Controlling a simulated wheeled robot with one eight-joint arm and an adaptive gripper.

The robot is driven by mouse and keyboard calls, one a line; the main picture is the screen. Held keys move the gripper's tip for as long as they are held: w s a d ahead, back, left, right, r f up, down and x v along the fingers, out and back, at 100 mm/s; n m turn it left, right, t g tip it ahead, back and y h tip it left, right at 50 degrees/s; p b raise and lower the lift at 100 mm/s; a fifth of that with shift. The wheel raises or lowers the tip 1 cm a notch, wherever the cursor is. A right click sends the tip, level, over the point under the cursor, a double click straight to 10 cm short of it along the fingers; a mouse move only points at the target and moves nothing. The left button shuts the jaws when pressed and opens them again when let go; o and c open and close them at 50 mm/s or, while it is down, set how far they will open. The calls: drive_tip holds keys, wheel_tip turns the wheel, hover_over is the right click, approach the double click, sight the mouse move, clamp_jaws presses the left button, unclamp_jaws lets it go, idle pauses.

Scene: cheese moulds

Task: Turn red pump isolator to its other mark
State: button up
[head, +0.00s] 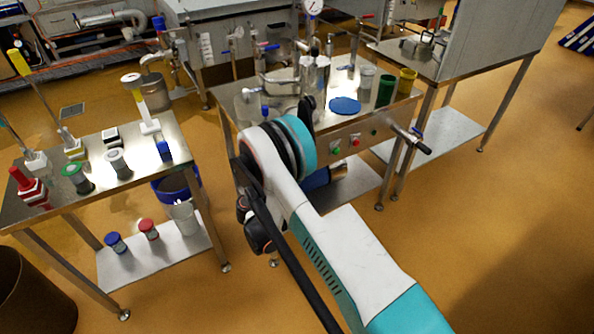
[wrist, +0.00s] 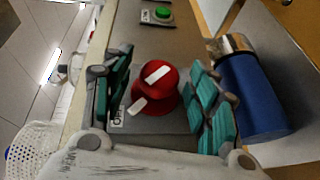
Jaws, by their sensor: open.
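The red pump isolator (wrist: 168,90) is a round red knob on a grey metal panel, in the middle of the wrist view. One white bar lies across its top, and another white piece points to the lower left, toward a small label (wrist: 117,117) whose lettering I cannot read surely. My gripper (wrist: 158,98) is open, with one teal-padded finger on each side of the knob. Gaps show between the knob and both fingers.
A blue cylinder (wrist: 252,95) with a metal end is close by the right finger. A dark-ended handle (head: 412,140) juts from the table.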

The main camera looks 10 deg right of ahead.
drive_tip(key=v, duration=0.7)
drive_tip(key=shift+a, duration=0.15)
drive_tip(key=shift+s, duration=0.1)
